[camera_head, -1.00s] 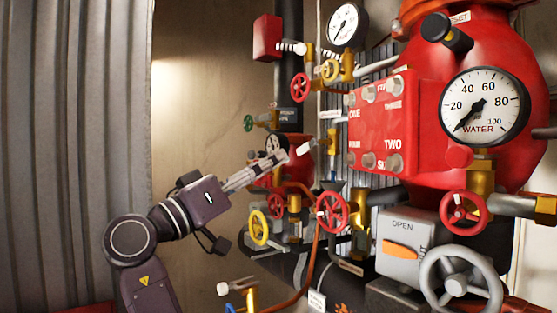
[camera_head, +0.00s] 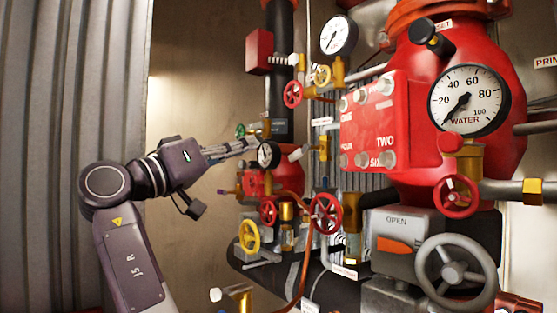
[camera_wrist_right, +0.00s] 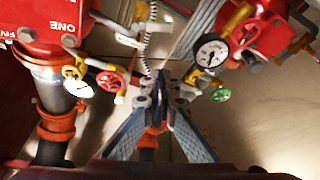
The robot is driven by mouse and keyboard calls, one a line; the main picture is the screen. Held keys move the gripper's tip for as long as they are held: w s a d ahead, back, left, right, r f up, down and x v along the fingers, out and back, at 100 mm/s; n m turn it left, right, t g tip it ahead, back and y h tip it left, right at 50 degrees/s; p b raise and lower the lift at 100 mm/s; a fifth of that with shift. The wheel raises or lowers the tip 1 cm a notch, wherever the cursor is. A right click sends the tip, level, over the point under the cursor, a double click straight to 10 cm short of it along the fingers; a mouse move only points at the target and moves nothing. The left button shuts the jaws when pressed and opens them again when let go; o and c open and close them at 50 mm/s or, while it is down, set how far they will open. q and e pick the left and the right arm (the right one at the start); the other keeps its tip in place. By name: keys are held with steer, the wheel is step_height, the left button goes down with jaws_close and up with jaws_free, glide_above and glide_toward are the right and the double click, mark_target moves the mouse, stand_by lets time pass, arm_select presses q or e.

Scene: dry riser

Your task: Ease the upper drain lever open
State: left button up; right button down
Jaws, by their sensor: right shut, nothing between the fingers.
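A brass valve (camera_head: 323,149) with a white-tipped lever (camera_head: 298,153) stands right of the small black gauge in the head view. Lower down, another brass valve (camera_head: 240,294) carries a white-tipped lever (camera_head: 215,295). No label I can read tells which is the upper drain lever. My right gripper (camera_head: 252,144) reaches in from the left, level with the small gauge and left of the upper white-tipped lever. It is shut and empty. In the right wrist view its fingertips (camera_wrist_right: 162,84) meet in front of the pipework. My left gripper is out of view.
Red handwheels (camera_head: 325,213), a copper pipe and a red vessel (camera_head: 455,150) crowd the right. The wall area left of the pipes is open.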

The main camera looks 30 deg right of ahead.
steer(key=shift+s+d+r, duration=0.1)
steer(key=shift+d+r, duration=0.05)
steer(key=shift+d, duration=0.1)
step_height(320, 180, up, 4)
steer(key=p, duration=0.5)
glide_above(296, 155)
steer(key=w+a, duration=0.2)
steer(key=w, duration=0.1)
steer(key=f, duration=0.1)
steer(key=s+f, duration=0.1)
steer(key=f, duration=0.1)
steer(key=s+f+p, duration=0.1)
steer(key=shift+f, duration=0.35)
steer(key=shift+d, duration=0.15)
